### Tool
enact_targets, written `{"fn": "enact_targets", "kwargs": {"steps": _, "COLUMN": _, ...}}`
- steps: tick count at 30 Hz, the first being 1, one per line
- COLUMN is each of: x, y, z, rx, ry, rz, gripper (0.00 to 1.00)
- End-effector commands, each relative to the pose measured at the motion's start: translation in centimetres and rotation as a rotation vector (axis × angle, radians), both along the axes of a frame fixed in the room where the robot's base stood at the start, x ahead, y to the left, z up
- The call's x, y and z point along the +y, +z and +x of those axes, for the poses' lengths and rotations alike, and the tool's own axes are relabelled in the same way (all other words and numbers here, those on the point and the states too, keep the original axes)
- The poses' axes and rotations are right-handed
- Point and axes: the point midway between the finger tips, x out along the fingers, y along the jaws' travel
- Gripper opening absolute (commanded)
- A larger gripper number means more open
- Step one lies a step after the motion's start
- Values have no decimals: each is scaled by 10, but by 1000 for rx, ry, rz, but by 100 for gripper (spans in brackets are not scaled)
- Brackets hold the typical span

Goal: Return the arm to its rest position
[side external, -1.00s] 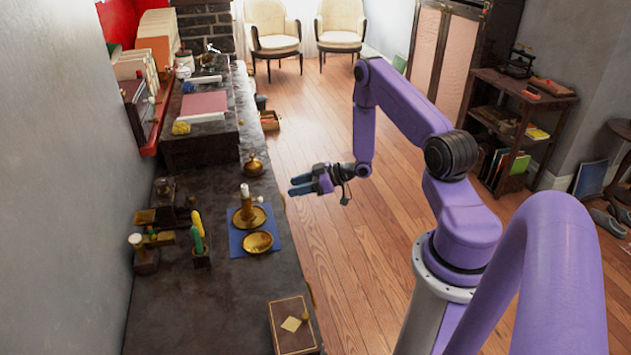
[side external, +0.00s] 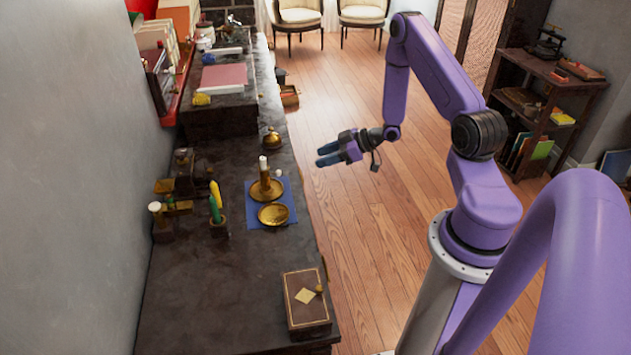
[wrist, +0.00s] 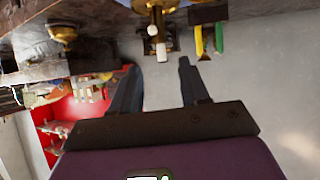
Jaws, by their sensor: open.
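My gripper (side external: 322,155) hangs in the air beside the right edge of the dark counter (side external: 225,280), over the wooden floor. Its two dark fingers point left toward the counter, open and empty. In the wrist view the fingers (wrist: 160,80) are apart with nothing between them. My purple arm is bent at the elbow above the floor. The brass teapot (side external: 272,138) stands on the counter left of the gripper, apart from it.
A brass candle holder (side external: 267,188) and a brass dish (side external: 273,214) sit on a blue mat (side external: 254,218). A dark box (side external: 306,303) lies at the counter's near end. A small pot holds green and yellow items (side external: 215,208). A shelf (side external: 545,90) stands at right; floor between is clear.

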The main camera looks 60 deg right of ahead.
Motion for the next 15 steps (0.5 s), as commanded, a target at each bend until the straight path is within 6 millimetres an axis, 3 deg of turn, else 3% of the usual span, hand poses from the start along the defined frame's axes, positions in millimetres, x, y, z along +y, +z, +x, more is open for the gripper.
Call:
{"fn": "enact_targets", "kwargs": {"steps": 3, "x": 35, "y": 16, "z": 21, "rx": 82, "ry": 76, "rz": -132, "gripper": 45}}
{"fn": "enact_targets", "kwargs": {"steps": 8, "x": 85, "y": 44, "z": 32, "rx": 191, "ry": 135, "rz": -298, "gripper": 45}}
{"fn": "enact_targets", "kwargs": {"steps": 11, "x": 119, "y": 64, "z": 28, "rx": 247, "ry": 160, "rz": -383, "gripper": 45}}
{"fn": "enact_targets", "kwargs": {"steps": 15, "x": 166, "y": 95, "z": 7, "rx": 319, "ry": 189, "rz": -476, "gripper": 45}}
